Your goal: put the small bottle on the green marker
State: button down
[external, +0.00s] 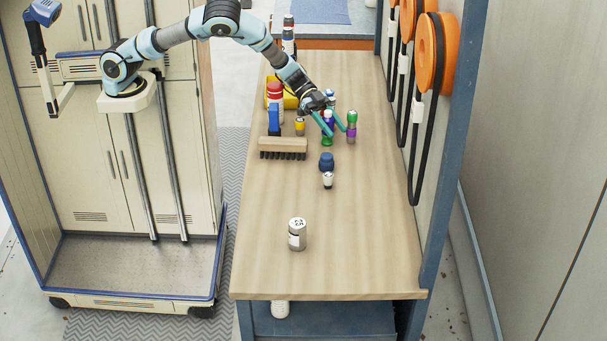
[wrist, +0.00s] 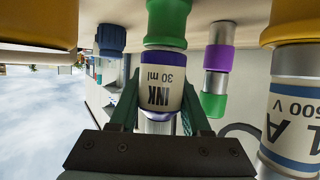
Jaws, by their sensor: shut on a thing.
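My gripper (external: 328,122) is shut on the small bottle (wrist: 162,85) and holds it upright over the table. The bottle has a white label reading INK 30 ml, with a purple band towards its table end; the wrist view is upside down. A green piece (wrist: 168,22), which looks like the green marker, is directly beneath the bottle in line with it. It also shows below the gripper in the external view (external: 327,141). I cannot tell whether the bottle rests on it. The fingers partly hide the bottle.
A green-and-purple cylinder (external: 351,126) stands close to the right. A brush (external: 283,147), a small yellow item (external: 299,127) and a red-and-white bottle (external: 275,97) stand left. The near table is mostly clear around a jar (external: 297,235).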

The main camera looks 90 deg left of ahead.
jog(key=shift+f, duration=0.15)
jog(key=shift+c, duration=1.8)
grip_release()
jog(key=shift+r, duration=0.25)
jog(key=b+v, duration=0.3)
jog(key=v, duration=0.9)
